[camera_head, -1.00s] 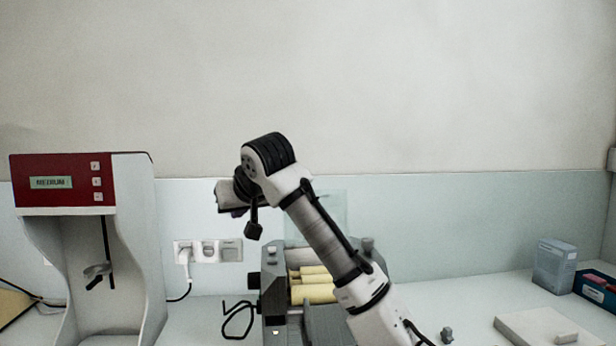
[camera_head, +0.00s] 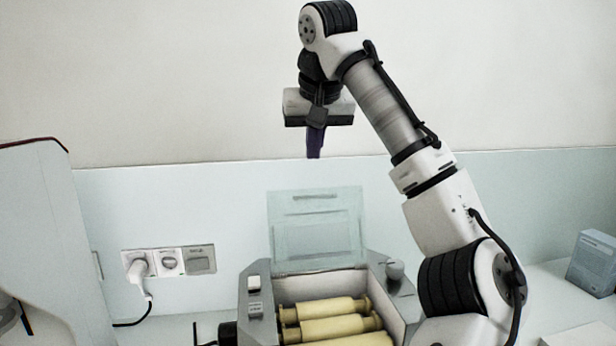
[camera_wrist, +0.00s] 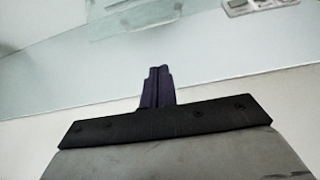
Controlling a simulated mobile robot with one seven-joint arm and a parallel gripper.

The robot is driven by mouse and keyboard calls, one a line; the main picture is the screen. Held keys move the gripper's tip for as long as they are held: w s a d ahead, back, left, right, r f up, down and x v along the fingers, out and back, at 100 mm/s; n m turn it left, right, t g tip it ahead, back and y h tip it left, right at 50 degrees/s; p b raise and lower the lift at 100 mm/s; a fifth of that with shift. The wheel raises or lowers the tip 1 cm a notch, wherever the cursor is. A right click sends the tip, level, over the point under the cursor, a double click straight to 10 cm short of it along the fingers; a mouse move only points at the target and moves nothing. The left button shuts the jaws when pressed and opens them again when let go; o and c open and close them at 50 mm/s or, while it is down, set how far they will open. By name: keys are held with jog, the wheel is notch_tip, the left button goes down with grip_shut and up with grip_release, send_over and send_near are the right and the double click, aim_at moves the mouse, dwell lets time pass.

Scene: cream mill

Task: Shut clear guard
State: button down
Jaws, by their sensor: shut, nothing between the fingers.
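The clear guard (camera_head: 316,232) is a see-through pane standing up, raised, at the back of the cream mill (camera_head: 263,312) in the head view. A small slot-like handle mark shows near its top edge. The mill is a grey box with several cream rollers (camera_head: 330,327) exposed in its open top. My gripper (camera_head: 315,150) has purple fingers, shut and empty, pointing down above the guard's top edge and apart from it. In the wrist view the shut fingers (camera_wrist: 158,88) show in the middle, and part of the guard (camera_wrist: 130,20) shows faintly at the top.
A wall socket panel (camera_head: 168,262) with a plug is left of the mill. A large white machine (camera_head: 40,240) stands at the far left. A blue-grey box (camera_head: 594,262) is at the right. The wall is close behind the guard.

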jog(key=shift+w, duration=0.15)
notch_tip(320, 180, down, 8)
jog(key=p, duration=0.3)
jog(key=shift+w, duration=0.15)
dwell(0.4)
jog(key=shift+f+b, duration=0.1)
jog(key=shift+b, duration=0.2)
